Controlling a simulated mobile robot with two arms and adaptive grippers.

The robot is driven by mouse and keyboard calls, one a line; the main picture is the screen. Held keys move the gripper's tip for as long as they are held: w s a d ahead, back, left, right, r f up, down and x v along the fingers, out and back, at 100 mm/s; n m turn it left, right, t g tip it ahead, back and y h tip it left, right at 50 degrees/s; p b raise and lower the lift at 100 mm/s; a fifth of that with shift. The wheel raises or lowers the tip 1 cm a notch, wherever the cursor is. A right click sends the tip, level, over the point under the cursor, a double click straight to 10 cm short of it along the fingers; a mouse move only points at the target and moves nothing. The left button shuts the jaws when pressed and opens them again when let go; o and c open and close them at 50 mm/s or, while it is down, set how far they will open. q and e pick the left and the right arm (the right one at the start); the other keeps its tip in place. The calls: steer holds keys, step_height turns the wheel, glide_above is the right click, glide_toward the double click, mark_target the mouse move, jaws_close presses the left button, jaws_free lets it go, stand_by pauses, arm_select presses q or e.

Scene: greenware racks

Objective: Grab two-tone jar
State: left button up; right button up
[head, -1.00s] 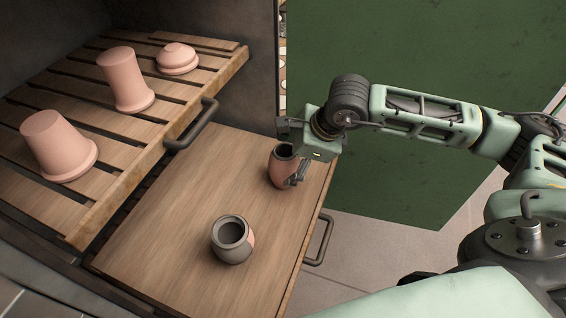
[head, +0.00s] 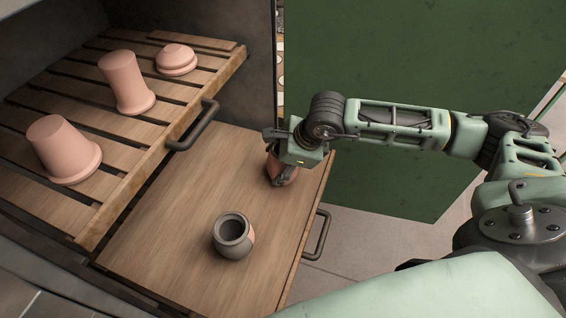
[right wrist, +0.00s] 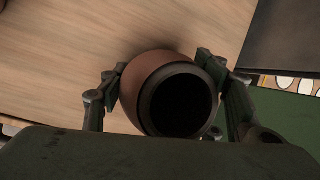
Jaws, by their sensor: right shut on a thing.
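A two-tone jar (head: 283,172), terracotta with a dark rim and mouth, stands at the far right of the lower wooden shelf, mostly hidden in the head view by my right gripper (head: 281,163). In the right wrist view the jar (right wrist: 135,92) sits between the two fingers of the right gripper (right wrist: 170,95), its open mouth facing the camera. The right gripper is shut on this jar. A second jar (head: 248,246), grey with a pinkish side, stands upright on the same shelf nearer the front. My left gripper is not in view.
An upper slatted rack (head: 148,143) on the left holds two tall pink pots (head: 62,148) (head: 126,82) and a low pink piece (head: 176,60). Dark handles (head: 192,127) (head: 318,234) stick out from both shelves. A green panel (head: 420,60) stands behind my right arm.

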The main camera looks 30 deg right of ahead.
steer(key=c, duration=0.5)
steer(key=shift+c, duration=0.2)
